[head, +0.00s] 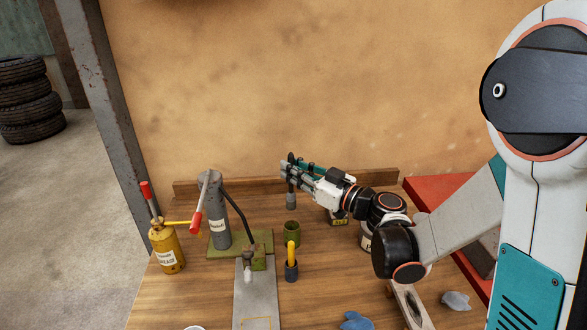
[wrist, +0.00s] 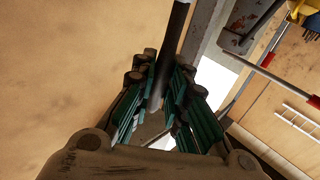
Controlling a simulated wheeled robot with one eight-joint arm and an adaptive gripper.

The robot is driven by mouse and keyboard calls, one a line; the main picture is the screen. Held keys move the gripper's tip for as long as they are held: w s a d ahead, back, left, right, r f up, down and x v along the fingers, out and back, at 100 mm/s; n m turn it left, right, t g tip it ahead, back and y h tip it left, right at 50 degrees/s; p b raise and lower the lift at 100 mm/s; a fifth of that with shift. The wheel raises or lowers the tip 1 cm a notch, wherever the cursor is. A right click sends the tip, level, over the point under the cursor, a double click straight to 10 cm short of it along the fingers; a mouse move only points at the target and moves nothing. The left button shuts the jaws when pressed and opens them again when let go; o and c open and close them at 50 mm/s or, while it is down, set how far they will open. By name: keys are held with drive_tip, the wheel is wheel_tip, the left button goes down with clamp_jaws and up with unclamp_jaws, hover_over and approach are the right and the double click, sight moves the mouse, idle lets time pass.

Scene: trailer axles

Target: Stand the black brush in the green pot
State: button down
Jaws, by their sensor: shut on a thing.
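My gripper (head: 290,170) is shut on the black brush (head: 291,198), which hangs roughly upright below the fingers with its greyish end down. In the wrist view the brush's dark shaft (wrist: 174,45) runs between the green-padded fingers (wrist: 165,85). The green pot (head: 292,235) stands on the wooden bench. In the head view the brush's lower end shows just above the pot's rim, apart from it. I cannot tell exactly how they line up in depth. The pot's inside is mostly hidden.
A grey jack (head: 218,225) with a red handle and a yellow grease can (head: 165,250) are to the left. A labelled tin (head: 366,238) stands right, by my arm. A blue cloth (head: 356,321) lies in front.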

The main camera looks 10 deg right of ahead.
sight(294, 203)
drive_tip(key=shift+f+b, duration=4.1)
drive_tip(key=shift+f, duration=1.05)
drive_tip(key=c, duration=1.5)
unclamp_jaws()
drive_tip(key=v, duration=1.2)
drive_tip(key=shift+r, duration=0.1)
drive_tip(key=shift+a, duration=0.1)
